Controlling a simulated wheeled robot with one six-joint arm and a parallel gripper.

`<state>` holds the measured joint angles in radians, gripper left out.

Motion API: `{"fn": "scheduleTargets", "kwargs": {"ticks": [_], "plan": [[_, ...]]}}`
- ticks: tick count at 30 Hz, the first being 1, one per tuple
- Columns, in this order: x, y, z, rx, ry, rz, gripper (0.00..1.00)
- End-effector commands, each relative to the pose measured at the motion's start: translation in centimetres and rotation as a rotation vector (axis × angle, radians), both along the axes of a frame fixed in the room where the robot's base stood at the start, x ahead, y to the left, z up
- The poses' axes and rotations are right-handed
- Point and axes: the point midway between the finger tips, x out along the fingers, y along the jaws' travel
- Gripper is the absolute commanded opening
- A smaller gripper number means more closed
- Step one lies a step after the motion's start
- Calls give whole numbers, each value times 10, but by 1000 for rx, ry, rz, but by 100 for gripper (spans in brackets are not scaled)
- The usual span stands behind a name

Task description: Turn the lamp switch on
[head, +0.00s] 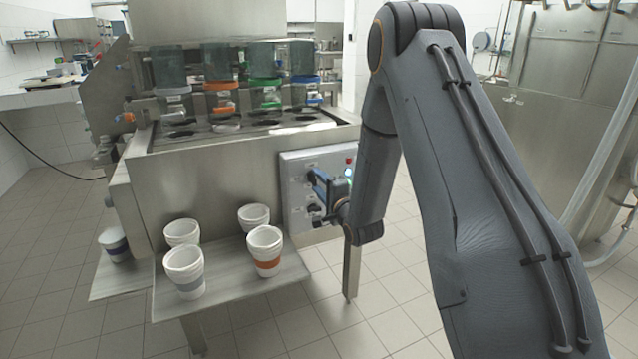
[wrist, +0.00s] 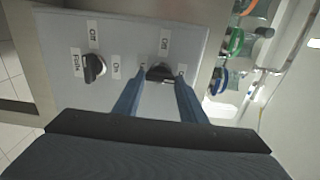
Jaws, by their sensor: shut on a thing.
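A grey control panel (wrist: 60,40) on the machine's side fills much of the wrist view and also shows in the head view (head: 292,165). It carries two black rotary knobs with small white labels. My gripper (wrist: 161,78) is at the right knob (wrist: 159,72), with a blue finger on each side, shut on it. Labels around this knob include one at the top that seems to read Off. Its lamp label is not readable, and its exact pointing is hard to tell. The other knob (wrist: 94,68) stands free to the left. In the head view my gripper (head: 318,182) reaches the panel's upper part.
A red button (head: 348,160) and a glowing light (head: 348,173) sit near the panel's upper right corner. Several white cups stand on the metal shelf (head: 215,305) left of the panel. Coloured-lid containers (head: 222,85) stand on top of the machine. The tiled floor ahead is clear.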

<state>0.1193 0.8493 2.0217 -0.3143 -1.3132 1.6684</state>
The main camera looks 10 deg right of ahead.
Motion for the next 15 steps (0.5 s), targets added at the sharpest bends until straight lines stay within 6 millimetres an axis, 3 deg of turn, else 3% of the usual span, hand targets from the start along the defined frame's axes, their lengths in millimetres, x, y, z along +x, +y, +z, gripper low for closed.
{"fn": "scheduleTargets", "kwargs": {"ticks": [9, 10, 12, 15], "plan": [[-1, 0, -1, 3, 3, -1, 15], [-1, 0, -1, 1, 3, -1, 43], [-1, 0, -1, 2, 2, -1, 54], [0, 0, -1, 1, 2, -1, 56]]}}
